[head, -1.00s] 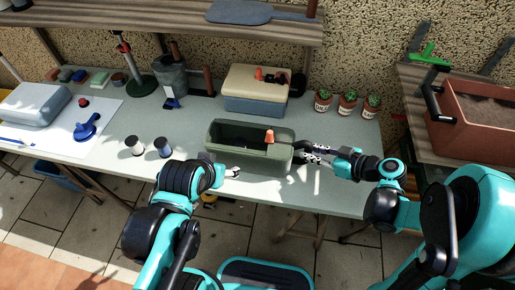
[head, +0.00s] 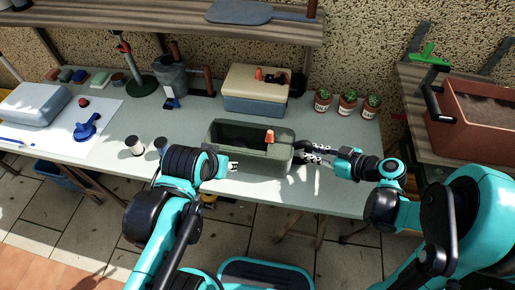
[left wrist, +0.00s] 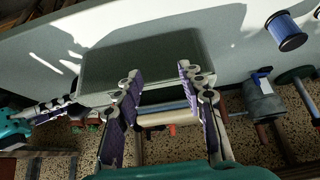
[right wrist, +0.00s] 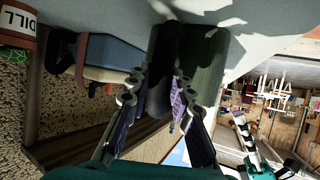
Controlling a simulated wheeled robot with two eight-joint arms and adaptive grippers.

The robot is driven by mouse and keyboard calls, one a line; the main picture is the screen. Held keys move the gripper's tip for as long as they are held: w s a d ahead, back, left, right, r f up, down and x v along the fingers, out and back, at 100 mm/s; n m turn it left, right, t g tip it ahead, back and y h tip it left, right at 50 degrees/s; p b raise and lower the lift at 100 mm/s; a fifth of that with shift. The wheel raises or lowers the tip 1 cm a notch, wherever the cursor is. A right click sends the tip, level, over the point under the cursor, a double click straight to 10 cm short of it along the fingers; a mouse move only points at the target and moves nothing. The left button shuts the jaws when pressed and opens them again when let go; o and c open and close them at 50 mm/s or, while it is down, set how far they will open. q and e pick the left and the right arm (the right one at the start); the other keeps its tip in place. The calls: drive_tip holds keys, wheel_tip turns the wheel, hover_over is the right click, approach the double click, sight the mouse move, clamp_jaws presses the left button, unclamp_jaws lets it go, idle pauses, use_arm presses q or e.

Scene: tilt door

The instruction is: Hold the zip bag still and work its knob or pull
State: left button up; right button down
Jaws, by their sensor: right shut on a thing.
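No plain zip bag shows; a dark green, open-topped, box-like holder (head: 262,168) stands on the table in the head view. Contact there cannot be told.
A cream-and-blue box (head: 256,90) stands behind the holder, with several potted cacti (head: 347,103) to its right. The table's front edge is close.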

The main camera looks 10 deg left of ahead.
use_arm(q)
drive_tip(key=w+d+r+g, duration=0.3)
drive_tip(key=w+d+r, duration=0.1)
drive_tip(key=w+r, duration=0.25)
drive_tip(key=r+g, duration=0.1)
drive_tip(key=g, duration=0.2)
hover_over(270, 131)
drive_tip(key=shift+s+a+r, duration=0.15)
drive_tip(key=shift+s+a, duration=0.2)
drive_tip(key=shift+s, duration=0.05)
drive_tip(key=shift+w+d+g, duration=0.3)
drive_tip(key=shift+d, duration=0.05)
drive_tip(key=shift+f, duration=3.95)
clamp_jaws()
